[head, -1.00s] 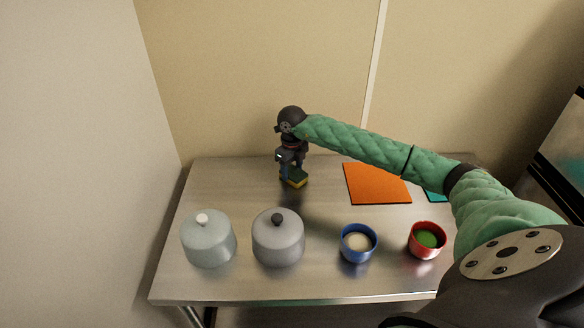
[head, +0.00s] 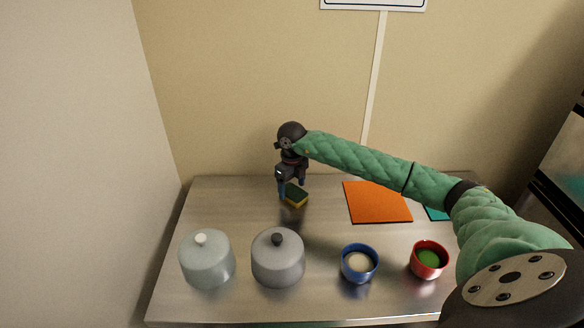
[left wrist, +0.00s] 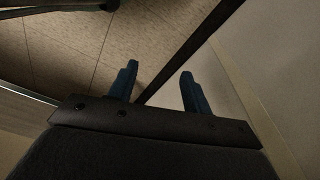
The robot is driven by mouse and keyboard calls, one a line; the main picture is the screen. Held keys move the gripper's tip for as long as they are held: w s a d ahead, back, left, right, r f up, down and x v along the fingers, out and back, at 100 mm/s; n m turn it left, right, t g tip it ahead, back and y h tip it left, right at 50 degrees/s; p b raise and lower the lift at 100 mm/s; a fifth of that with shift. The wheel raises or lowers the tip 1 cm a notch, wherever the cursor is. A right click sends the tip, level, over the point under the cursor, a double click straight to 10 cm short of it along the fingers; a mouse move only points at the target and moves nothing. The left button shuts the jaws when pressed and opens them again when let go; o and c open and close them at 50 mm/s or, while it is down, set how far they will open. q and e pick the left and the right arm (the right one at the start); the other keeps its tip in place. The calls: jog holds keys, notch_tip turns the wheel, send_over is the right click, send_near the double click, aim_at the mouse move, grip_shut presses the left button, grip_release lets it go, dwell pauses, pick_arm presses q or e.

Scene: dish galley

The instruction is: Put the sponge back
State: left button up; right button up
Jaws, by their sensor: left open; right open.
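The sponge (head: 296,196), green on top with a yellow lower part, lies on the steel table toward the back, left of the orange mat. My right gripper (head: 291,190) points down right at the sponge, its blue fingertips by the sponge's left and back sides. It is open, and I cannot tell whether a finger touches the sponge. My left gripper (left wrist: 160,86) shows only in the left wrist view, open and empty, with floor and a dark table leg beyond it.
An orange mat (head: 378,203) and a partly hidden teal mat (head: 437,213) lie at the back right. A pale lidded pot (head: 207,262), a grey lidded pot (head: 278,260), a blue bowl (head: 359,265) and a red bowl (head: 428,262) line the front. The table's (head: 230,210) back left is clear.

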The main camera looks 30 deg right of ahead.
aim_at(292, 191)
pick_arm(q)
jog(key=w+d+r+b, duration=0.1)
jog(key=r+b, duration=0.1)
jog(key=r, duration=0.5)
jog(key=w+d+r+b, duration=0.2)
jog(key=r, duration=0.5)
jog(key=shift+w, duration=0.2)
pick_arm(e)
notch_tip(292, 191, up, 11)
